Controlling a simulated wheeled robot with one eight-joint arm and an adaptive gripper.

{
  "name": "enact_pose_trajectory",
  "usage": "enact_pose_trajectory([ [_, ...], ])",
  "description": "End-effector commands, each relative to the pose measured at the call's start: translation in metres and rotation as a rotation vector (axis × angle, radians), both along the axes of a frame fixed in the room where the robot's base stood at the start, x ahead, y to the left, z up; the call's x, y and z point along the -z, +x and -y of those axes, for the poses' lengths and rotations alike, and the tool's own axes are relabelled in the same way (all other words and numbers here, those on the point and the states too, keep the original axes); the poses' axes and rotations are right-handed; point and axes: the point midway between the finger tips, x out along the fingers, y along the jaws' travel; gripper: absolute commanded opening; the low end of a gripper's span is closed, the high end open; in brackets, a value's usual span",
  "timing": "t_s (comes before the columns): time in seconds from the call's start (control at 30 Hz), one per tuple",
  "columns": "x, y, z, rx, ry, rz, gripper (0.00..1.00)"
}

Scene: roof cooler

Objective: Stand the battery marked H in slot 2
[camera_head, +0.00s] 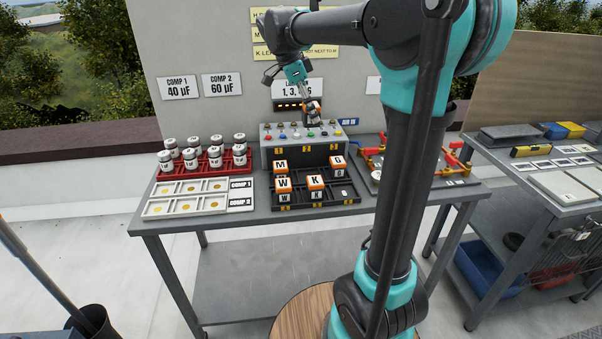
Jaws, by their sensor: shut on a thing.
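My gripper (306,92) is shut on a small orange-and-black battery (314,107), over the back of the grey box (295,155). The held battery's letter is too small to read, and I cannot tell whether its base touches the box. The box has coloured buttons on top and several small yellow labels on its front. Batteries marked M (280,164), W (284,184), K (316,182) and G (338,161) stand in the black tray (340,204) in front of the box. Which place is slot 2 is too small to tell.
Left on the table (215,222) are a red rack (241,166) of white-topped cylinders and white trays (158,208) with gold discs. Red-and-yellow pipework (452,160) is at the right. A wall (225,50) with signs stands close behind. My arm hides part of the right side.

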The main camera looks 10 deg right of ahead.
Motion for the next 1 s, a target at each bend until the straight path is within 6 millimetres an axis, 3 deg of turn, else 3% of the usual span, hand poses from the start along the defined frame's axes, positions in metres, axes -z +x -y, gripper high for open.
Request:
enact_pose_trajectory([
  [0.6, 0.137, 0.000, 0.000, 0.001, 0.000, 0.000, 0.06],
  [1.0, 0.180, 0.000, 0.000, 0.001, 0.000, 0.000, 0.06],
])
